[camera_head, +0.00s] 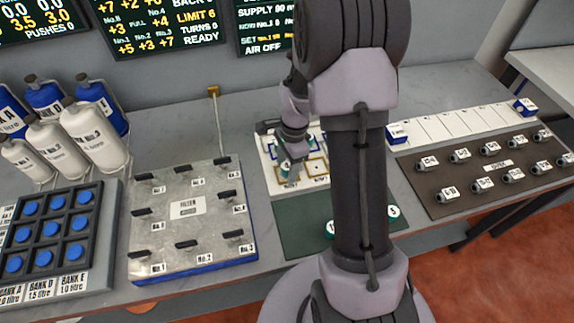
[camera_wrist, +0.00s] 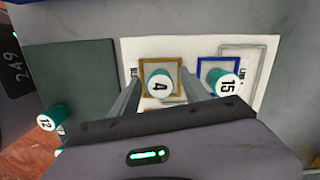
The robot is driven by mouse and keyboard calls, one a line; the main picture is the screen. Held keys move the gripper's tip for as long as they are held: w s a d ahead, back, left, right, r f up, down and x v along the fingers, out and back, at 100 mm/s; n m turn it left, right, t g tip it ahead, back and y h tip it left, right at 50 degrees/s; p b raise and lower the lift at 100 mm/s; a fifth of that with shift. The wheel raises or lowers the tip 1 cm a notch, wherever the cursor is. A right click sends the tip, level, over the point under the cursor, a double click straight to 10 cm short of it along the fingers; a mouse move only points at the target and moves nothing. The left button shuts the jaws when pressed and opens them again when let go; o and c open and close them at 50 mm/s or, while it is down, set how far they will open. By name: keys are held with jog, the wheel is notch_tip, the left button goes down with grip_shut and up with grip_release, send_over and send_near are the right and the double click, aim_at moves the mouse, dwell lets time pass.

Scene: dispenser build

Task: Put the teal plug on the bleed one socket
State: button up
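In the wrist view, a teal plug numbered 4 (camera_wrist: 159,84) stands in a gold-framed square (camera_wrist: 146,61) on the white panel. The two fingers of my gripper (camera_wrist: 159,78) are on either side of it, with what looks like a small gap. A second teal plug, numbered 15 (camera_wrist: 223,84), stands at the blue-framed square to its right. In the head view, my gripper (camera_head: 288,168) is low over the white panel, and my arm hides much of it. The panel's labels are too small or too covered to read, so I cannot tell which square is bleed one.
A teal plug numbered 12 (camera_wrist: 50,119) is at the dark green mat (camera_wrist: 80,75). In the head view, teal plugs (camera_head: 331,228) show by the mat beside my arm. A tray of levers (camera_head: 187,265) is left; a brown board (camera_head: 440,200) is right.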

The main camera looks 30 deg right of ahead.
notch_tip(320, 180, up, 12)
jog(key=d+p, duration=0.1)
jog(key=p, duration=0.3)
jog(key=s+a+r+n+t, duration=0.2)
jog(key=s+a+r+n, duration=0.2)
jog(key=a+r+n, duration=0.55)
jog(key=s+a+r+n+t, duration=0.1)
jog(key=s+a+r+n, duration=0.1)
jog(key=s+a+r, duration=0.2)
jog(key=s+a+r+n+t, duration=0.2)
jog(key=s+a+r+n, duration=0.1)
jog(key=s, duration=0.6)
jog(key=shift+a+r+t+y, duration=0.3)
jog(key=shift+a+r, duration=0.15)
jog(key=shift+r, duration=0.25)
jog(key=shift+s+f, duration=0.1)
